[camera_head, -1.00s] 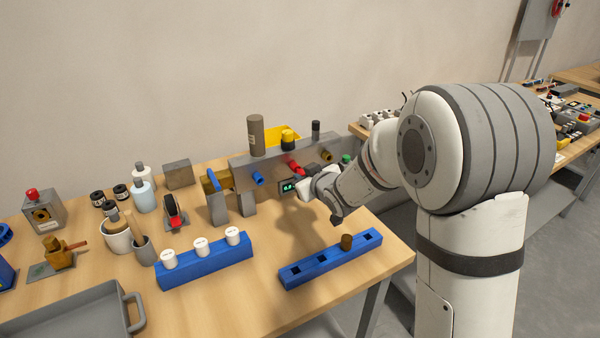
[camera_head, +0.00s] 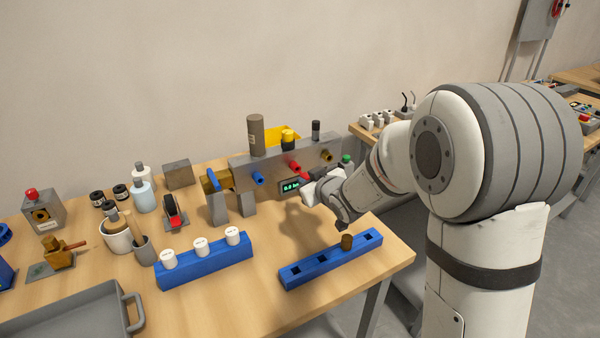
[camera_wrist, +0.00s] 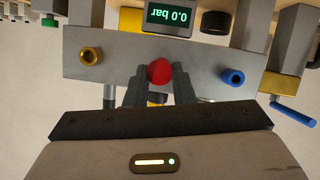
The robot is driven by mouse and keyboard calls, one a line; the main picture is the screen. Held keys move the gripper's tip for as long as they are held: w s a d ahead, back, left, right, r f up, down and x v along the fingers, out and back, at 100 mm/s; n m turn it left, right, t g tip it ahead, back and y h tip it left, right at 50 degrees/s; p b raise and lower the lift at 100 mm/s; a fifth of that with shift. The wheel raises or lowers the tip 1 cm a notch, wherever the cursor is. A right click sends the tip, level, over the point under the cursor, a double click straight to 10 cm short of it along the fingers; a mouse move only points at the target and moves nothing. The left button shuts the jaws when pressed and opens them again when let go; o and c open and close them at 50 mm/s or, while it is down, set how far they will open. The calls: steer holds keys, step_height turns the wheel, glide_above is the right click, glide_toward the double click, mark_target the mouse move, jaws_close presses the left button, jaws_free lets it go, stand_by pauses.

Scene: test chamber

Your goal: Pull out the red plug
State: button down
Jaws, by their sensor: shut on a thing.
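The red plug (camera_wrist: 159,71) shows as a round red end between my two fingertips in the wrist view. My gripper (camera_wrist: 159,80) is shut on it. In the head view my gripper (camera_head: 309,180) is in front of the grey manifold block (camera_head: 242,172), and red (camera_head: 304,175) shows at the fingers. Another red piece (camera_head: 294,166) shows at the block's face, between a blue fitting (camera_head: 257,178) and a brass fitting (camera_head: 327,156). I cannot tell whether the held plug is fully clear of the block.
A small display (camera_wrist: 169,17) reads 0.0 bar. Below stand a blue rack (camera_head: 330,259) with one brown peg and another blue rack (camera_head: 205,262) with white caps. Bottles, a mortar and a grey tray (camera_head: 75,315) fill the left side.

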steer(key=shift+s+d, duration=0.25)
steer(key=shift+s, duration=0.05)
steer(key=shift+s+d, duration=0.4)
steer(key=shift+s, duration=0.25)
steer(key=shift+s+d, duration=0.4)
steer(key=shift+s, duration=0.2)
